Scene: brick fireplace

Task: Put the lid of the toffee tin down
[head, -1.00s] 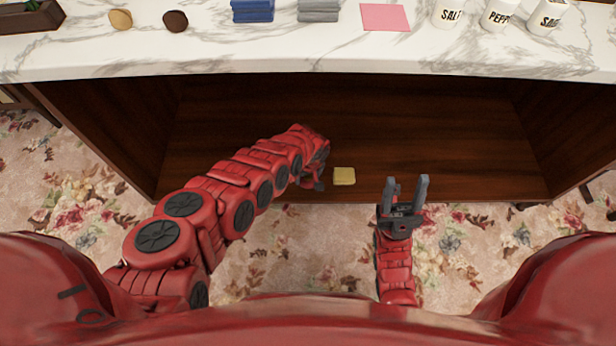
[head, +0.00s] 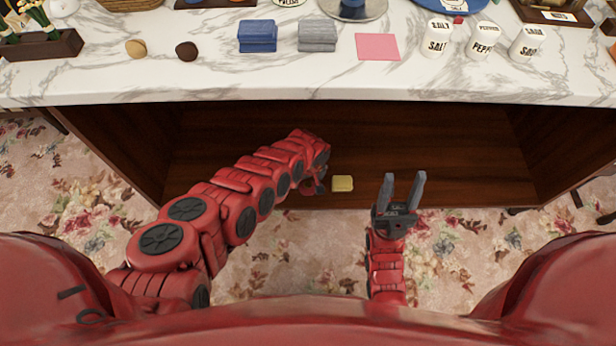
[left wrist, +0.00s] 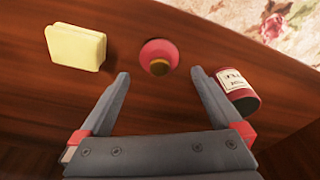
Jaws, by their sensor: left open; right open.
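In the left wrist view, a round pinkish-red lid (left wrist: 155,49) with a gold knob sits on the dark wooden shelf, just beyond my left fingertips. A dark red tin (left wrist: 243,104) with a pale label is to its right, beyond the right finger; the label is too small to read surely. My left gripper (left wrist: 161,76) is open and empty, its fingers apart and not on the lid. In the head view my left gripper (head: 318,184) is low inside the cabinet, mostly hidden by its arm. My right gripper (head: 404,178) is open and empty in front of the cabinet.
A yellow block (left wrist: 76,48) lies left of the lid; it also shows in the head view (head: 343,184). The marble counter (head: 200,85) above holds blue and grey folded cloths, a pink square and labelled jars. The cabinet's right half (head: 465,150) looks clear.

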